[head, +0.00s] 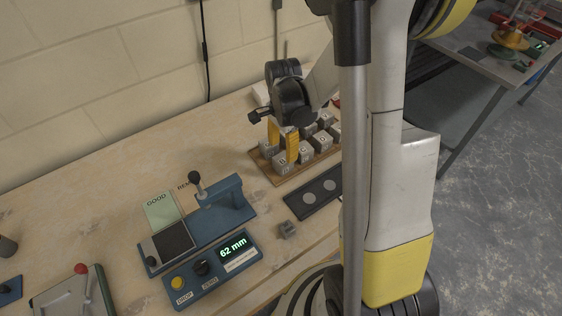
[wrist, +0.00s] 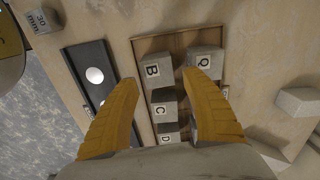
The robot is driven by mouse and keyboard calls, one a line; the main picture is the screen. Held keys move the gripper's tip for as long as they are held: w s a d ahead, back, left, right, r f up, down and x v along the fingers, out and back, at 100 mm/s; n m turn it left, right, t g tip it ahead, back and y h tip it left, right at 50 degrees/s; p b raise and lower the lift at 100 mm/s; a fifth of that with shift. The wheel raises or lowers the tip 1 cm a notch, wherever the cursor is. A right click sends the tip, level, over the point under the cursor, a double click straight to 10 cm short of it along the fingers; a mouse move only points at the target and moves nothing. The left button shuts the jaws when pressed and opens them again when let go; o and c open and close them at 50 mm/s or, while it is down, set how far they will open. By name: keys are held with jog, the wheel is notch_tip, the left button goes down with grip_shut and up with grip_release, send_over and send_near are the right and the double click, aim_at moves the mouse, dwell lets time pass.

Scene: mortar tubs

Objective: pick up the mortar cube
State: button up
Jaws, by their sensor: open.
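Several grey lettered mortar cubes stand in a wooden tray (head: 282,181). In the wrist view they include cube B (wrist: 154,70), cube Q (wrist: 204,60), cube C (wrist: 164,106) and cube D (wrist: 168,134), partly hidden by my wrist. My gripper (head: 283,151) is open over the left end of the tray, with its yellow fingers pointing down. In the wrist view, my gripper (wrist: 160,77) has cube B framed between its fingertips, and the right finger overlaps the lower part of cube Q. I cannot tell how far the tips are above the cubes. No cube is held.
A black plate with pale discs (head: 312,198) lies beside the tray. A small grey block marked 30 mm (wrist: 44,20) sits near it. A blue device (head: 213,268) reading 62 mm and a blue lever fixture (head: 226,203) stand left. My arm hides the tray's right end.

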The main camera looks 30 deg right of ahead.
aim_at(283, 159)
notch_tip(283, 159, down, 6)
jog(key=shift+s+f+b, duration=0.1)
jog(key=shift+f+b, duration=0.15)
jog(key=shift+b, duration=1)
jog(key=shift+r, duration=0.1)
jog(key=c, duration=1.2)
